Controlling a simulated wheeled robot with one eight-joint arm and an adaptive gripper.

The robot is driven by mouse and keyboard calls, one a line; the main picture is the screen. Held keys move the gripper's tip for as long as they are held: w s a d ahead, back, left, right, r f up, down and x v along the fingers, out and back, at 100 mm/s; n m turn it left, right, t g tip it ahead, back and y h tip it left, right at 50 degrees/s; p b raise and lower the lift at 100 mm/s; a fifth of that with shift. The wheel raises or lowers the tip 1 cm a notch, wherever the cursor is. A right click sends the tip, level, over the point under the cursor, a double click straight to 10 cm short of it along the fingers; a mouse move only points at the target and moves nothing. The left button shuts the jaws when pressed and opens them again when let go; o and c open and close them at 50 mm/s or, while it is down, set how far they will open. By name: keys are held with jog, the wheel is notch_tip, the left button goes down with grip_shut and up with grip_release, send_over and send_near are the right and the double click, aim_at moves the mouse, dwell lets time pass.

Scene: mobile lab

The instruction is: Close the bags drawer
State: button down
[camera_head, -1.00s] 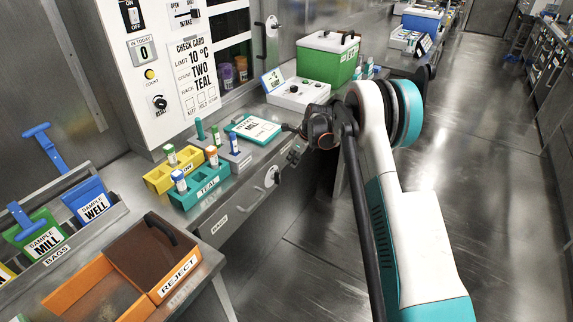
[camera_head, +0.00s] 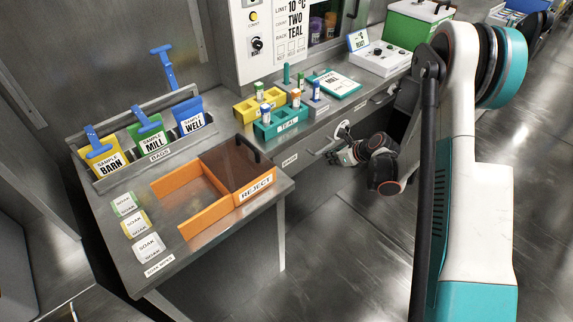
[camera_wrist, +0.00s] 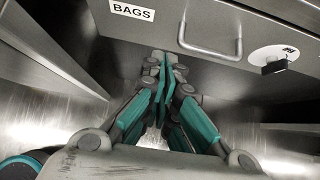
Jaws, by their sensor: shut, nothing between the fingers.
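The bags drawer is a grey metal front under the bench. In the wrist view its front (camera_wrist: 170,18) crosses the top, with a white BAGS label (camera_wrist: 131,11), a bar handle (camera_wrist: 210,42) and a round lock disc (camera_wrist: 273,58) to the right. In the head view its label (camera_head: 290,160) shows below the bench edge. My gripper (camera_wrist: 166,66), with teal fingers, is shut and empty. It is just below the drawer front, left of the handle; contact cannot be told. In the head view my gripper (camera_head: 333,155) is beside the front. How far the drawer is open cannot be told.
On the bench stand a teal rack (camera_head: 275,128), a yellow rack (camera_head: 245,112) and an orange reject tray (camera_head: 205,221). A bag holder (camera_head: 128,174) stands at the back left. A bench leg (camera_head: 281,235) stands left of my gripper. The floor in front is clear.

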aim_at(298, 149)
jog(key=w+a+f+b, duration=0.1)
jog(key=w+a+f, duration=0.1)
jog(key=w+a+f+b, duration=0.2)
jog(key=w+a, duration=0.1)
jog(key=w+a+f+b, duration=0.2)
jog(key=a, duration=0.1)
jog(key=shift+w+f, duration=0.2)
jog(key=shift+f, duration=0.15)
dwell(0.4)
jog(key=w+a, duration=0.1)
jog(key=w, duration=0.1)
jog(key=w+a, duration=0.2)
jog(key=shift+w+a, duration=0.15)
jog(key=shift+w, duration=0.05)
jog(key=shift+r, duration=0.1)
